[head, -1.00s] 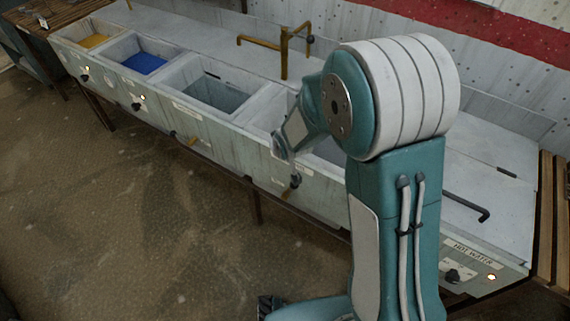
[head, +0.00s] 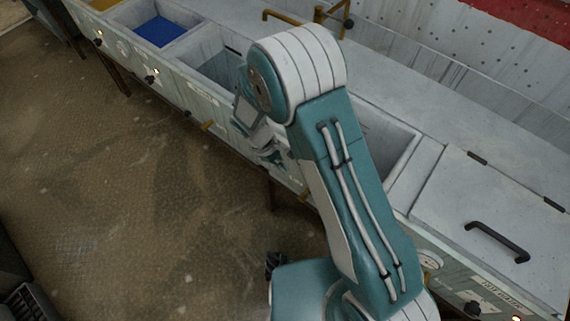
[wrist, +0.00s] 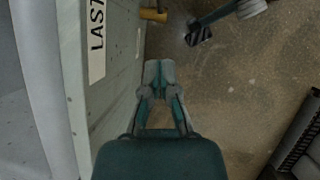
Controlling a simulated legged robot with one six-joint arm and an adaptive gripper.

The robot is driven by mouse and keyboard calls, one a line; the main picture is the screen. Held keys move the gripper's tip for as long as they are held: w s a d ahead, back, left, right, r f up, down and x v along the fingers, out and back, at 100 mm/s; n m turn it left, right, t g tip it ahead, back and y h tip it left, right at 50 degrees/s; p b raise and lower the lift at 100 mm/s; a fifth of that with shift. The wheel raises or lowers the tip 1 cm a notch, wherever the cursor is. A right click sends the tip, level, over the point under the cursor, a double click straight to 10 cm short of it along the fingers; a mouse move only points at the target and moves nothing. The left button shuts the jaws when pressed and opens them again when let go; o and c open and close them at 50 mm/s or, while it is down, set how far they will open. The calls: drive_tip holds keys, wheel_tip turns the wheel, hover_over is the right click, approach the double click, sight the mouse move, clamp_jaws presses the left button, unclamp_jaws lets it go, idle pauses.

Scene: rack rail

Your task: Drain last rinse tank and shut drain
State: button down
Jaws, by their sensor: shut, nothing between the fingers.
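The last rinse tank (head: 398,138) shows in the head view just right of my arm, open at the top with pale grey walls; my arm hides its bottom, so I cannot tell its water level. In the wrist view its front panel (wrist: 110,110) carries a label (wrist: 97,38) starting "LAST". A brass drain handle (wrist: 153,15) sticks out from the panel, beyond my fingertips. My gripper (wrist: 160,72) is shut and empty, pointing along the panel and apart from the handle. In the head view my gripper (head: 278,158) is partly hidden, close to the bench front.
A tank with greyish water (head: 215,68) and a blue tank (head: 160,32) lie to the left. A lidded hot-water unit (head: 480,215) is at right. The brown floor (head: 130,220) before the bench is open.

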drive_tip(key=s+d+f, duration=0.2)
drive_tip(key=d+f, duration=0.4)
drive_tip(key=f, duration=0.1)
drive_tip(key=shift+s+d+f, duration=0.15)
drive_tip(key=shift+s+f, duration=0.15)
drive_tip(key=shift+s, duration=0.05)
